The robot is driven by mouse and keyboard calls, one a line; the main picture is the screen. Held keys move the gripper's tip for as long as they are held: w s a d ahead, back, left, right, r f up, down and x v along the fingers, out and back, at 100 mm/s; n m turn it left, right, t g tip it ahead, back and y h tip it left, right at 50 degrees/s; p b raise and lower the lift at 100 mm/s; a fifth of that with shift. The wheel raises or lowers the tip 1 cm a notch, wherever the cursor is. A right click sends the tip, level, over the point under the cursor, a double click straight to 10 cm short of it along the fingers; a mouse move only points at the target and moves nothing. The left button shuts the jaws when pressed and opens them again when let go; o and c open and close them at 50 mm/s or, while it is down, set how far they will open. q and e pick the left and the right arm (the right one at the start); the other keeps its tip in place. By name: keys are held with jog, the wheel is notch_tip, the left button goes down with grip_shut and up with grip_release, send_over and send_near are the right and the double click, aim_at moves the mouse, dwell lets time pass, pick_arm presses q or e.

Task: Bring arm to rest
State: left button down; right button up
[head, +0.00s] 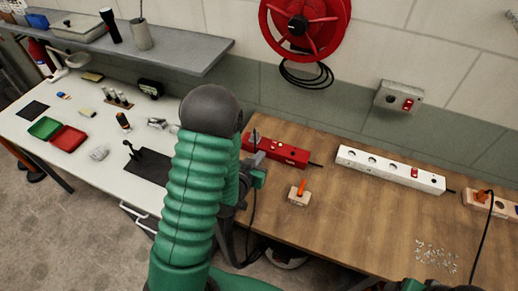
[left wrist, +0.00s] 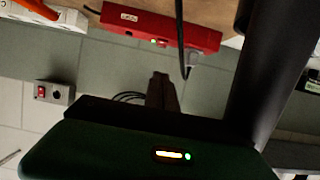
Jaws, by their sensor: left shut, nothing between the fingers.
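My left arm rises from the bottom of the head view as a green ribbed sleeve with a dark rounded elbow. My left gripper (head: 258,160) is partly hidden behind it, close to the red power strip (head: 284,152) on the wooden bench. In the left wrist view the fingers (left wrist: 161,80) are together with nothing between them. The red power strip (left wrist: 170,27) shows above them there. A dark cable hangs near the gripper. My right gripper is not in view; only a bit of my right arm shows at the bottom edge.
The wooden bench (head: 360,220) also holds a white power strip (head: 390,170), a small wooden block with an orange part (head: 299,194) and scattered small metal pieces (head: 436,253). A white table (head: 75,110) with red and green trays stands left. A grey shelf (head: 175,52) overhangs it.

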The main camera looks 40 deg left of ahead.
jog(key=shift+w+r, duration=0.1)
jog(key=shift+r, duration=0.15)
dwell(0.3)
